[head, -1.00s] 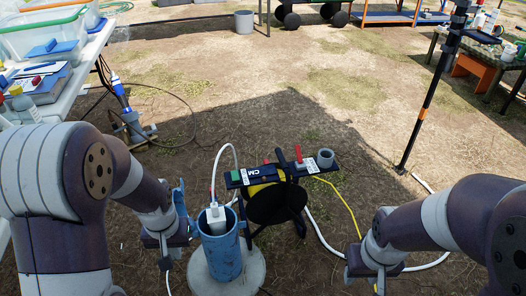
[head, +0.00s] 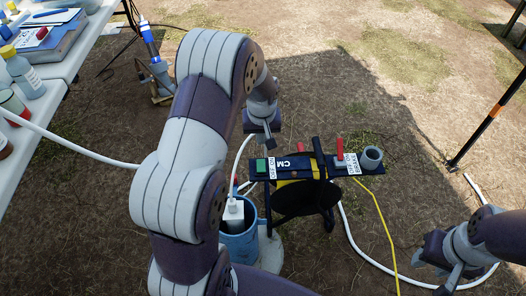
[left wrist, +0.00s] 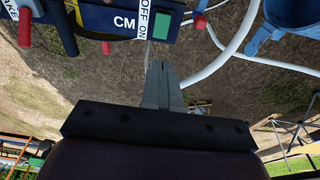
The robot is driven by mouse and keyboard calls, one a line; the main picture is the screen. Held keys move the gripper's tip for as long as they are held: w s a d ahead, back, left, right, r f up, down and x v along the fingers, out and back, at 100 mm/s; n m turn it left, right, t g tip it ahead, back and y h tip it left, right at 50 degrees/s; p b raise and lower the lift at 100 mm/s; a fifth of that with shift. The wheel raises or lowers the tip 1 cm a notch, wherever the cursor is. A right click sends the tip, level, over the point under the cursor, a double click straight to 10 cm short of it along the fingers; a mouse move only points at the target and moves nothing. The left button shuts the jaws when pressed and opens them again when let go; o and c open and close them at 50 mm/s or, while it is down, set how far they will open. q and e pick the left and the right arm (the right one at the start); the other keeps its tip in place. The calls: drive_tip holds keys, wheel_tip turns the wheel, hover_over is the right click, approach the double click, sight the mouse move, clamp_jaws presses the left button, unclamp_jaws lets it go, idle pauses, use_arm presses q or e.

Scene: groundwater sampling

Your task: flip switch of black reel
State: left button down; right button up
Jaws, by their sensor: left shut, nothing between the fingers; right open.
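The black reel (head: 305,200) stands on the ground in the middle of the head view, with a black panel on top marked CM. The green switch (head: 261,165) is at the panel's left end beside an OFF/ON label. In the left wrist view the green switch (left wrist: 166,22) shows at the top. My left gripper (head: 268,146) is shut and empty, just behind the switch end of the panel. In the left wrist view its closed fingertips (left wrist: 162,66) point toward the switch, with a visible gap in the picture. My right gripper (head: 452,278) is open and empty, low at the right.
A blue well casing (head: 239,247) holding a white device (head: 233,215) stands left of the reel. White hose and a yellow line (head: 385,225) run over the ground. A white table (head: 75,50) is at left.

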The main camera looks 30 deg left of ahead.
sight(261, 162)
use_arm(q)
drive_tip(key=f+b, duration=0.1)
drive_tip(key=f, duration=0.3)
drive_tip(key=w+a+f+b, duration=0.1)
drive_tip(key=f+b, duration=0.1)
drive_tip(key=f, duration=0.3)
drive_tip(key=w+f+b, duration=0.1)
drive_tip(key=f+b, duration=0.1)
drive_tip(key=f, duration=0.2)
drive_tip(key=shift+a+f, duration=0.2)
